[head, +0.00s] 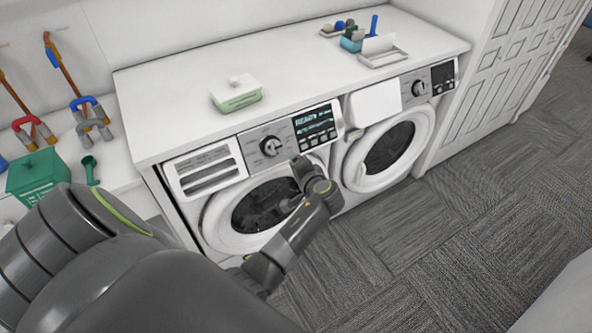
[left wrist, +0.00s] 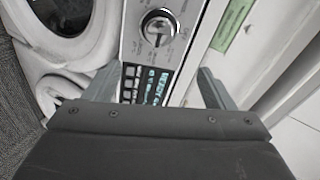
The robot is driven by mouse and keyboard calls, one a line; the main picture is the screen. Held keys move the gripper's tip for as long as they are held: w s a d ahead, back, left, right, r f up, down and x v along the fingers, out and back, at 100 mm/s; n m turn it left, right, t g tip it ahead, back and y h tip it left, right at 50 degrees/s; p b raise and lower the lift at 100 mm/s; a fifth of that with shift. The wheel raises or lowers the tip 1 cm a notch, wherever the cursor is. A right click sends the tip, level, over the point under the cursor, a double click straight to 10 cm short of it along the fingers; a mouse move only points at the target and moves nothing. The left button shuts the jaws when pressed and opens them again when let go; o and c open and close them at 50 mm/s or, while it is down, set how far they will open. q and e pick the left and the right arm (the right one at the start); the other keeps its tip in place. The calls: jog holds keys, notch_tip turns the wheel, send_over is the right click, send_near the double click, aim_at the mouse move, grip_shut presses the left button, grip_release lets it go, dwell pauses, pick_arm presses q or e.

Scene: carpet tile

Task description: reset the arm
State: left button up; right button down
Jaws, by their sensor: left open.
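My left arm (head: 278,255) comes in from the lower left, and its gripper (head: 294,186) is in front of the left washing machine (head: 222,240), just below its control panel. In the left wrist view the two fingers of my left gripper (left wrist: 168,84) stand apart with nothing held between them. The lit display (left wrist: 150,88) and the dial (left wrist: 158,27) show beyond the fingers. I cannot tell whether the fingers touch the machine. My right gripper is not in view.
A second machine (head: 345,180) stands to the right. The white counter (head: 300,75) holds a green-and-white box (head: 236,95) and a white tray (head: 384,57). A shelf at left holds a green bin (head: 38,172) and tools. Carpet (head: 420,240) on the right is clear.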

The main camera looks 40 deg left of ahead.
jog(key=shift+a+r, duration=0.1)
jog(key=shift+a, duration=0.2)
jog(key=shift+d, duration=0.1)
pick_arm(q)
jog(key=s+d+f+g+h+b, duration=0.15)
jog(key=s+f, duration=0.35)
jog(key=f, duration=0.6)
jog(key=s+f+m+h+b, duration=0.1)
jog(key=s+f+h+b, duration=0.3)
jog(key=f, duration=0.6)
jog(key=s+d+f+g+h, duration=0.1)
jog(key=s+f, duration=0.6)
jog(key=f, duration=0.4)
jog(key=s+d+f+n+g+h+b, duration=0.1)
jog(key=s+f, duration=0.5)
jog(key=s, duration=0.4)
jog(key=s+d+f+n+g+h+b, duration=0.1)
jog(key=s+f+n+b, duration=0.1)
jog(key=s+f, duration=0.4)
jog(key=s+f+n+g+h+b, duration=0.1)
jog(key=s+f, duration=0.5)
jog(key=s, duration=0.9)
jog(key=shift+s+d+n+h+b, duration=0.3)
jog(key=shift+d+n+h+b, duration=0.1)
jog(key=shift+n+h+b, duration=0.25)
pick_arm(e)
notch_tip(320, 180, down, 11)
